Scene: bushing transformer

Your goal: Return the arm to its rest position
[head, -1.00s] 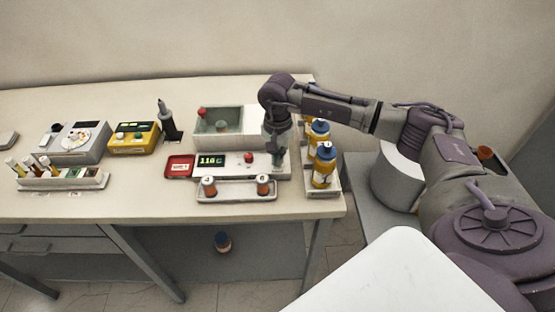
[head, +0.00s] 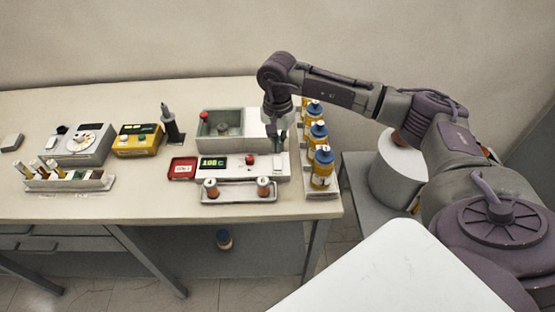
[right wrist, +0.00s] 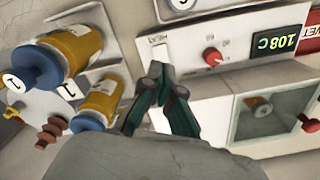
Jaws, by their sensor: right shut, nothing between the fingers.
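My right arm reaches in from the right in the head view. My right gripper (head: 277,146) points down above the right end of the white heater unit (head: 234,166), whose green display reads about 108 C. In the right wrist view the gripper's dark green fingers (right wrist: 160,84) are closed together and empty, close to the panel marked HEAT (right wrist: 162,48). Whether they touch it I cannot tell. The red knob (right wrist: 212,57) on the panel is beside the fingertips. My left gripper is not in view.
Blue-capped yellow bottles (head: 321,168) stand in a rack just right of my right gripper. An open grey bath (head: 222,125) sits behind the display. A tray with two bushings (head: 238,192) lies in front. A white cylinder (head: 396,176) stands below my right arm.

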